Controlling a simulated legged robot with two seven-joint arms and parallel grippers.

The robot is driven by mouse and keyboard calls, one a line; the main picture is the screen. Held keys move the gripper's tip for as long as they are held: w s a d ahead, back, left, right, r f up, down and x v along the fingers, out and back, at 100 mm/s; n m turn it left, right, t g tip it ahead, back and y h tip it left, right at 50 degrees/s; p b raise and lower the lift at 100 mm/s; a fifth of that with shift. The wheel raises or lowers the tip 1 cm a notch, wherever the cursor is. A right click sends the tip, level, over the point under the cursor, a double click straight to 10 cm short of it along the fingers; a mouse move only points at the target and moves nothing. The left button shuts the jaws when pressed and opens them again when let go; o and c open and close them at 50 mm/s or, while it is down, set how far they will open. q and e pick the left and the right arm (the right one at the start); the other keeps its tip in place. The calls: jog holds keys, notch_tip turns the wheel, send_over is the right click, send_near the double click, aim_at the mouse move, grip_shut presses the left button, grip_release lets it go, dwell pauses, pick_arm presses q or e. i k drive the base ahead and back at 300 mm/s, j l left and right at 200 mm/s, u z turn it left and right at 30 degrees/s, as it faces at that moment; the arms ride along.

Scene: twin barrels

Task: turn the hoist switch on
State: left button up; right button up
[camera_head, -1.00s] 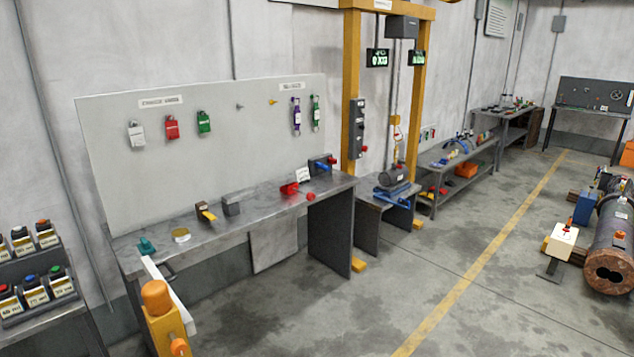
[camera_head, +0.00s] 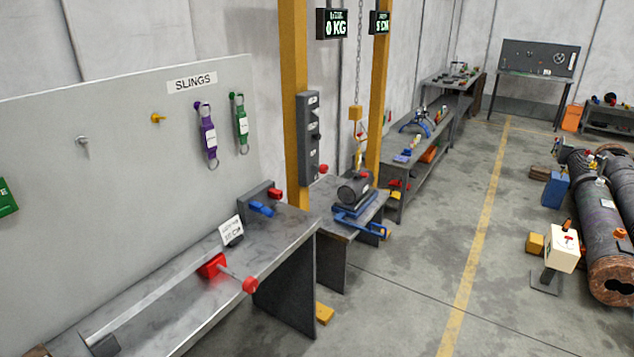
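A grey hoist control panel (camera_head: 308,137) is mounted on the left yellow post of the hoist frame. It carries several small dark switches and labels, too small to read. A red knob (camera_head: 323,169) shows beside its lower end. I cannot tell which switch is the hoist switch or its position. The hoist chain (camera_head: 358,60) hangs between the posts with a yellow block (camera_head: 355,113) on it. Neither of my grippers shows in this view.
A metal workbench (camera_head: 275,232) with a red tool (camera_head: 212,265) stands in front of the panel. A small table (camera_head: 335,240) holding a dark cylinder (camera_head: 354,188) stands beneath the hoist. Barrels (camera_head: 610,260) lie at the right. The floor around the yellow line (camera_head: 480,235) is clear.

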aim_at(323, 168)
jog(key=i+l, duration=0.2)
jog(key=i, duration=0.25)
jog(key=i+l+u, duration=0.1)
jog(key=i, duration=0.35)
jog(key=i+l, duration=0.3)
jog(key=i, duration=0.15)
jog(key=i+l+u, duration=0.1)
jog(key=i, duration=0.45)
jog(key=i+l+u, duration=0.1)
jog(key=i, duration=0.4)
jog(key=i+l+u, duration=0.1)
jog(key=i+l, duration=0.2)
jog(key=i, duration=0.25)
